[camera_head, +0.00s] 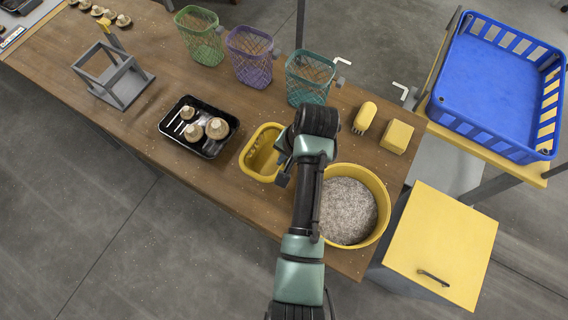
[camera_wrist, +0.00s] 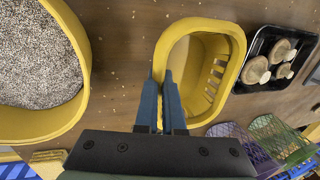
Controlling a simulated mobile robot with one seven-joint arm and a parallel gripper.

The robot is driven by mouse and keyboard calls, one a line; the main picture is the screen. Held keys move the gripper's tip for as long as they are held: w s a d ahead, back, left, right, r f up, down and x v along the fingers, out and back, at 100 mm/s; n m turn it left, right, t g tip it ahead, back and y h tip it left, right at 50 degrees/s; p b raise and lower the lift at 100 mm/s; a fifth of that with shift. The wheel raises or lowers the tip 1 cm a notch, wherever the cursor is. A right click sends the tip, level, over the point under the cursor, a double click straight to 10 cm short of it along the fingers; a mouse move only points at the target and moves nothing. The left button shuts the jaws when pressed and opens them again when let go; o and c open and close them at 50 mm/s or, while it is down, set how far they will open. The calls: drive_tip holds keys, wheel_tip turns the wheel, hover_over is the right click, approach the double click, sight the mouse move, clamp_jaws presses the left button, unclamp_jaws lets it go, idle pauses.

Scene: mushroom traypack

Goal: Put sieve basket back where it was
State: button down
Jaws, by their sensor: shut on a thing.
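The yellow sieve basket (camera_head: 247,150) is at the middle of the wooden table, left of the large round yellow tub (camera_head: 383,223). The tub holds grey speckled granules. My gripper (camera_wrist: 163,76) is shut on the basket's side wall nearest the tub. In the wrist view the basket (camera_wrist: 238,45) is upright, with slots in its far wall and no load seen inside. In the head view my wrist partly covers the basket's right side. I cannot tell whether its base touches the table.
A black tray (camera_head: 206,151) with mushrooms lies left of the basket. Green, purple and teal mesh baskets (camera_head: 250,65) stand along the back edge. A yellow brush (camera_head: 365,115) and a yellow block (camera_head: 397,137) lie behind the tub. A blue crate (camera_head: 490,90) is at right.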

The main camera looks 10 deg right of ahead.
drive_tip(key=shift+s+d+x, duration=0.1)
drive_tip(key=shift+d+x, duration=0.05)
drive_tip(key=shift+x, duration=0.65)
drive_tip(key=shift+s+d+x, duration=0.1)
drive_tip(key=shift+d+x, duration=0.05)
drive_tip(key=shift+x, duration=0.6)
drive_tip(key=shift+f, duration=0.15)
drive_tip(key=shift+f, duration=0.1)
drive_tip(key=c, duration=1)
unclamp_jaws()
